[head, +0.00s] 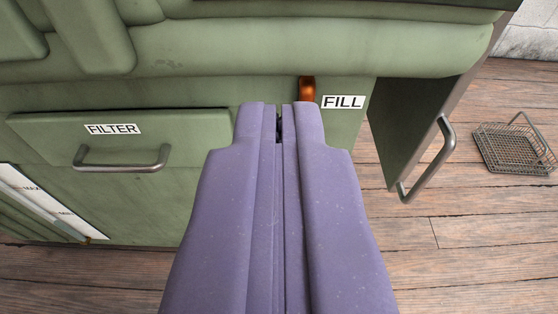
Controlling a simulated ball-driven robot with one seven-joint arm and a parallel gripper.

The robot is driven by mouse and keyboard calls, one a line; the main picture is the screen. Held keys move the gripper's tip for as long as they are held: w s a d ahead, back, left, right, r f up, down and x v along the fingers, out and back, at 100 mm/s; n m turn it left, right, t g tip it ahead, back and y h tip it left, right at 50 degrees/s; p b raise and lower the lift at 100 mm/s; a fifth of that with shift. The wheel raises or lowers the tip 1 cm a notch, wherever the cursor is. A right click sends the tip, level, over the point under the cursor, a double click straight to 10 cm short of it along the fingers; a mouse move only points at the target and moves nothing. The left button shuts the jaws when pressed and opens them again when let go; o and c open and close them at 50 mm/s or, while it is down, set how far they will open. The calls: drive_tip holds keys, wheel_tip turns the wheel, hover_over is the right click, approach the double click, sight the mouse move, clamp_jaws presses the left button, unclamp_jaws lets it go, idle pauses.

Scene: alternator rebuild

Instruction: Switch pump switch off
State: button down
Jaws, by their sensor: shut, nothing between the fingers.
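My gripper (280,112) is purple and shut, with only a thin gap line between its fingers. It points at the front of a green machine (190,100) and holds nothing. No part labelled as a pump switch shows in the head view. A small orange piece (307,88) sticks out just beyond the right fingertip, beside a white FILL label (343,102). I cannot tell whether it is a switch or touches the gripper. The fingers hide part of the green front behind them.
A FILTER drawer (200,130) with a grey handle (122,160) is at the left. A green door or drawer front with a metal handle (432,165) juts out at the right. A wire basket (512,148) sits on the plank floor (470,230), which is otherwise clear at right.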

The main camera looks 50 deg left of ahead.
drive_tip(key=shift+s+d+f+p, duration=0.2)
drive_tip(key=shift+s+d+f, duration=0.15)
drive_tip(key=shift+s+d, duration=0.5)
drive_tip(key=shift+s+d+f+p, duration=0.25)
drive_tip(key=shift+s+d, duration=0.35)
drive_tip(key=shift+d, duration=0.4)
